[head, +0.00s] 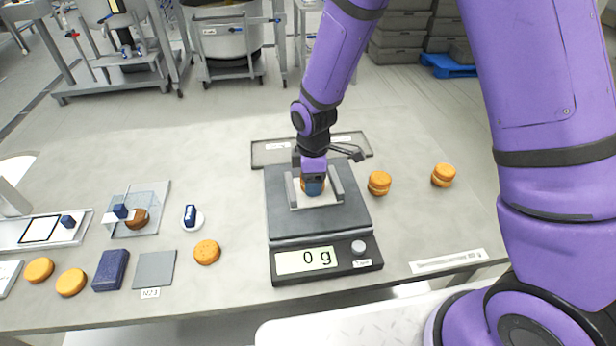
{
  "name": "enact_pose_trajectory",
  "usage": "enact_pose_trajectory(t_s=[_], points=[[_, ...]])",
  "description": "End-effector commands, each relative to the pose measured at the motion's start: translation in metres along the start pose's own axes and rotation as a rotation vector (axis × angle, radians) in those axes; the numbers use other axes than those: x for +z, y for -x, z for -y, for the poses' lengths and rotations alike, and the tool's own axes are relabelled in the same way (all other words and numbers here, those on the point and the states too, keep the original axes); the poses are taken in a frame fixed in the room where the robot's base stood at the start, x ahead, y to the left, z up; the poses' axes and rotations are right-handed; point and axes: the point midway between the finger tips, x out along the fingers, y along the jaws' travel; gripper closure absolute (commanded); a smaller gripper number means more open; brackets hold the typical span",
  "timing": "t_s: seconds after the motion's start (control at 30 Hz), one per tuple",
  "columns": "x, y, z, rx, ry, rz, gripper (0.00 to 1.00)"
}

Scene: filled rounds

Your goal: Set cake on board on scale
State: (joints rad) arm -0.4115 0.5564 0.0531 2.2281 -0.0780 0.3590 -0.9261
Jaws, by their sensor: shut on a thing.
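The scale (285,228) stands at the middle of the table, and its display (306,260) reads 0 g. A light board (316,203) with raised grey sides lies on the scale's dark plate. My gripper (314,186) points down over the board and is shut on a round orange-brown cake (301,186). The cake is mostly hidden by the gripper. I cannot tell whether its underside touches the board.
Two filled rounds, one (379,183) and another (443,175), stand right of the scale. Single rounds (207,252) lie left. A dark blue block (111,270), a grey square (155,270) and a clear stand (150,195) are further left. A flat tray (270,153) lies behind the scale.

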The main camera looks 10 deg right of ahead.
Motion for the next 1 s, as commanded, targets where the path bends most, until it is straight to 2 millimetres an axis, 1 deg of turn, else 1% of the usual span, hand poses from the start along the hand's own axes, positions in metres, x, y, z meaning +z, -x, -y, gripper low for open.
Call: enact_pose_trajectory(t_s=[0.03,0.1,0.43,0.47,0.5,0.57,0.87,1.0], points=[[0.002,-0.006,0.001,-0.002,0.000,0.002,0.45],[0.003,-0.009,0.001,0.001,0.000,0.001,0.45],[0.003,-0.011,0.001,0.000,0.000,0.000,0.45],[0.003,-0.012,0.001,0.000,0.000,0.000,0.33],[0.003,-0.011,0.000,0.001,0.000,0.000,0.23],[0.003,-0.011,0.000,0.001,0.000,0.000,0.10],[0.003,-0.010,0.000,0.001,0.000,0.000,0.09],[0.003,-0.001,0.000,0.002,0.000,-0.001,0.09]])
